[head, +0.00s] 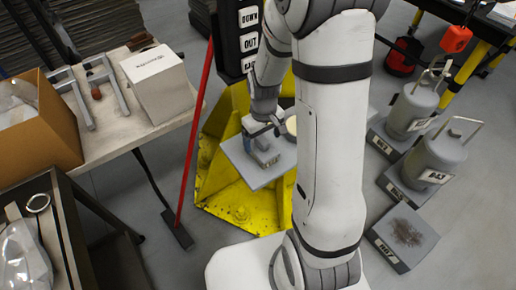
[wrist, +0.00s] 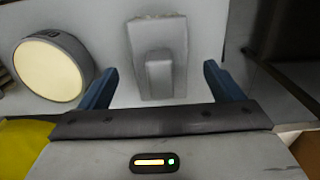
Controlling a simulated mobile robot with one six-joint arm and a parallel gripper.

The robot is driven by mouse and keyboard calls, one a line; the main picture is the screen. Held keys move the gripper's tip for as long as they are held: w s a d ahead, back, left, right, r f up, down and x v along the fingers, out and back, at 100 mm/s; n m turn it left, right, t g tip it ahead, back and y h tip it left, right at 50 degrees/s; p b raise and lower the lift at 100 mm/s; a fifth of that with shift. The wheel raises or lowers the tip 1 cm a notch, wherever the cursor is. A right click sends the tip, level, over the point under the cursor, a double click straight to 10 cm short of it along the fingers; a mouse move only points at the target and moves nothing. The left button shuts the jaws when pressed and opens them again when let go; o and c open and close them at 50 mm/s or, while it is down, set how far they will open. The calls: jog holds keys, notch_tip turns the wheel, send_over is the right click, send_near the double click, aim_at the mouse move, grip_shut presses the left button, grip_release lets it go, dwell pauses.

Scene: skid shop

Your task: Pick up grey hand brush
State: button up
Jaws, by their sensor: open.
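The grey hand brush (wrist: 158,72) lies on a pale board (head: 242,165) on top of a yellow stand. In the wrist view it is a light grey block with a raised grip and rough bristle edges. My gripper (wrist: 160,88) is open, its two blue fingers apart on either side of the brush's near end, with clear gaps to each. In the head view my gripper (head: 264,157) is low over the board, and I cannot make out the brush there.
A round cream-faced thing (wrist: 50,68) stands just left of the brush; it also shows in the head view (head: 291,125). The yellow stand (head: 232,212) surrounds the board. A red pole (head: 197,120) stands left; grey weights (head: 412,108) stand right.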

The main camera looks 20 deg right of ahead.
jog(key=shift+a+f+p, duration=0.15)
jog(key=shift+f+p, duration=0.15)
jog(key=shift+f, duration=1.6)
jog(key=shift+w, duration=0.1)
jog(key=c, duration=1.1)
notch_tip(320, 180, up, 10)
jog(key=shift+r+b, duration=0.1)
jog(key=shift+b, duration=0.5)
jog(key=o, duration=0.5)
jog(key=c, duration=0.3)
jog(key=shift+c, duration=0.4)
